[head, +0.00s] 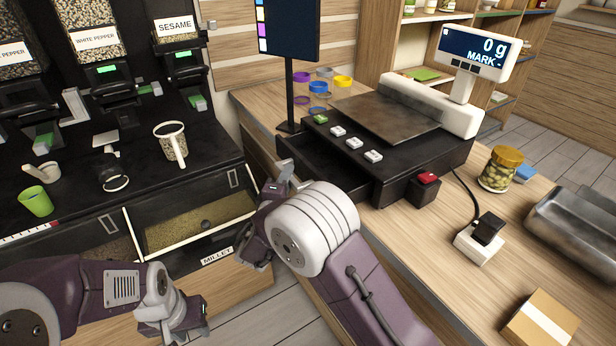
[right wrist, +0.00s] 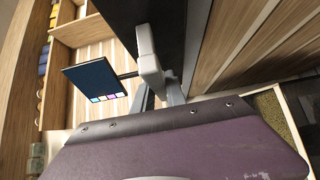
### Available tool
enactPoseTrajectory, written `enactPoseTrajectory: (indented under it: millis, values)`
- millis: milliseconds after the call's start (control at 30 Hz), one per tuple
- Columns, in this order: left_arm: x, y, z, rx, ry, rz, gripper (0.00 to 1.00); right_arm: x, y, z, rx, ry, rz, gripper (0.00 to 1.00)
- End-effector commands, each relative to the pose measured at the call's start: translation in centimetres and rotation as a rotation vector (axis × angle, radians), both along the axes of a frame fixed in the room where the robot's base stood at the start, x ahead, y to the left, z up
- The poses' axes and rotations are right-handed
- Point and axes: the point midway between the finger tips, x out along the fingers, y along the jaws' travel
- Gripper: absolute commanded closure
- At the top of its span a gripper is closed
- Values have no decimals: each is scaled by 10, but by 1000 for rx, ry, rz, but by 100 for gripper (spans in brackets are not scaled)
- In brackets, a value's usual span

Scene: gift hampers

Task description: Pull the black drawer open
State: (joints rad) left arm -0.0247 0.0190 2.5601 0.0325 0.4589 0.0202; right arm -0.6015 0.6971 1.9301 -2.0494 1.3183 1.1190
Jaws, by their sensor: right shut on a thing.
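The black drawer (head: 325,166) is under the black scale unit (head: 400,142) on the wooden counter. It stands partly pulled out, and its dark inside shows from above. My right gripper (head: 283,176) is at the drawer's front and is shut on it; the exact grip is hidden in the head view.
A screen on a pole (head: 289,35) stands behind the drawer. Coloured rings (head: 322,87) lie beside it. A jar (head: 501,169), a metal tray (head: 580,230) and a cardboard box (head: 540,322) are on the counter at right. Grain bins (head: 200,224) and a green cup (head: 37,201) are at left.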

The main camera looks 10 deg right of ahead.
Motion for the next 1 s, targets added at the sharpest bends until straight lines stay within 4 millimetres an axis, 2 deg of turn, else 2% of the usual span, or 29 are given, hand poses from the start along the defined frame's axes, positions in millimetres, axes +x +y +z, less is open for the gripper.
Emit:
enactPoseTrajectory:
  millis: [33, 200, 300, 500, 800, 833, 900, 1000]
  values:
    - [0, 0, -11, 0, 0, 0, 64, -5, 11, -10, 2, 9, 1, 100]
    - [0, 0, -23, 0, 0, 0, 64, -16, 40, -8, 0, 10, 0, 100]
    - [0, 0, -27, 0, 0, 0, 64, -20, 51, -7, 0, 11, -2, 100]
    - [0, 0, -29, 0, 0, 0, 64, -23, 60, -6, -1, 12, -5, 100]
    - [0, 0, -29, 0, 0, 0, 64, -24, 60, -5, -2, 12, -7, 100]
    - [0, 0, -29, 0, 0, 0, 64, -24, 60, -5, -2, 12, -8, 81]
    - [0, 0, -29, 0, 0, 0, 64, -23, 60, -4, -2, 11, -7, 62]
    - [0, 0, -28, 0, 0, 0, 64, -23, 60, -3, -1, 8, -6, 62]
